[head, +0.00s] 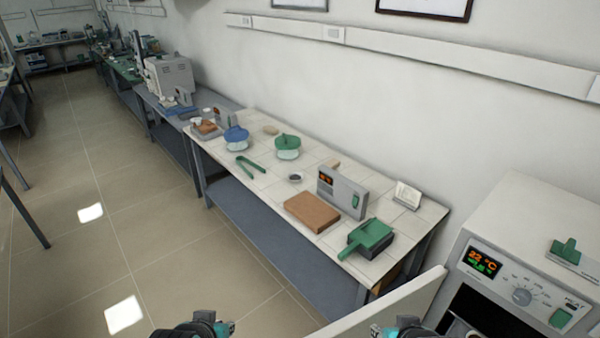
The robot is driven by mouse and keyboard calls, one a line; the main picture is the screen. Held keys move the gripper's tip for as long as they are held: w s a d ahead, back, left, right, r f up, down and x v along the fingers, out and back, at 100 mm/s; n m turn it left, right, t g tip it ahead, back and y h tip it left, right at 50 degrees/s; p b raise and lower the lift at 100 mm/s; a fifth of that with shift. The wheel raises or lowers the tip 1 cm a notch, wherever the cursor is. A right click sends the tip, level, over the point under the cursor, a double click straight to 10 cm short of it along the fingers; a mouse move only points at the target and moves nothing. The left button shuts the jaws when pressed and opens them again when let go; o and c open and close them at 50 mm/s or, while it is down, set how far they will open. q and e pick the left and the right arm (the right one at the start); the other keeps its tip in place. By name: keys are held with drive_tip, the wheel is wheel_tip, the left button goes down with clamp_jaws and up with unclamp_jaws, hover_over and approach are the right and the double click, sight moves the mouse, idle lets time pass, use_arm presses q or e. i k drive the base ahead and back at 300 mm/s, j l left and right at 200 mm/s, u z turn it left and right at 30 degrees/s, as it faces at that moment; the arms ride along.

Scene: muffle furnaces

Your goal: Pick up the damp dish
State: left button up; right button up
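A small round dish (295,178) with dark contents stands on the white-tiled table, left of the grey box with the orange display. I cannot tell whether it is the damp one. Small pale dishes (197,121) also stand at the table's far left end. My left gripper (222,328) and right gripper (380,330) show only in part at the bottom edge, well apart from the dishes. Their fingers are cut off or hidden.
A furnace (520,235) with a lit display stands at the right, its door (405,303) jutting towards the table. The tabletop holds green tongs (250,164), blue-lidded (236,133) and green-lidded (287,142) jars, a brown slab (312,211) and a green-handled tool (368,235). Left floor is clear.

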sight(294, 178)
drive_tip(key=i+j+z, duration=0.15)
drive_tip(key=j, duration=0.2)
drive_tip(key=i+j+z, duration=0.1)
drive_tip(key=i+j, duration=0.15)
drive_tip(key=i+j+z, duration=0.15)
drive_tip(key=j, duration=0.3)
drive_tip(key=i+j+z, duration=0.1)
drive_tip(key=j, duration=0.3)
drive_tip(key=i+j+z, duration=0.15)
drive_tip(key=j, duration=0.25)
drive_tip(key=i+j+z, duration=0.2)
drive_tip(key=i+j, duration=0.15)
drive_tip(key=j, duration=0.25)
drive_tip(key=i+j+z, duration=0.15)
drive_tip(key=j, duration=0.2)
drive_tip(key=i+j+z, duration=0.1)
drive_tip(key=j, duration=0.25)
drive_tip(key=i+j+z, duration=0.2)
drive_tip(key=i, duration=0.25)
drive_tip(key=i+j+z, duration=0.2)
drive_tip(key=i, duration=0.3)
